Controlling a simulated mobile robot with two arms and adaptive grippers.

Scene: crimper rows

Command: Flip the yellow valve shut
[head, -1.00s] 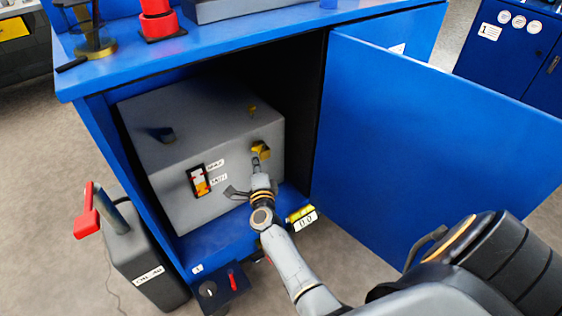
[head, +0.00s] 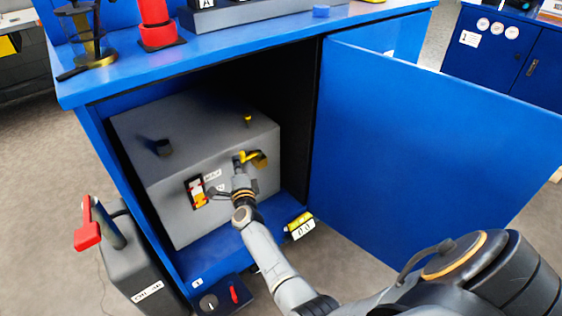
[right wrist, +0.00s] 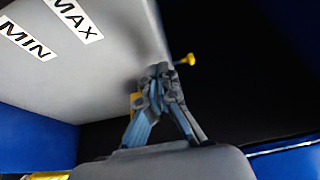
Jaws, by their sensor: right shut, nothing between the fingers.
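The yellow valve (head: 258,159) is on the front face of the grey box (head: 150,195) inside the blue cabinet. Its yellow handle points left, towards my fingers. My right gripper (head: 238,159) is shut and empty, with its fingertips just left of the valve; I cannot tell whether they touch it. In the right wrist view the closed fingers (right wrist: 160,77) hide most of a yellow part (right wrist: 135,101) behind them. My left gripper is not in view.
A small yellow knob (head: 248,120) stands on the box top. A gauge (head: 196,193) with MAX and MIN labels is left of my gripper. The open blue door (head: 420,150) bounds the right side. A grey container with a red handle (head: 88,235) stands on the left.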

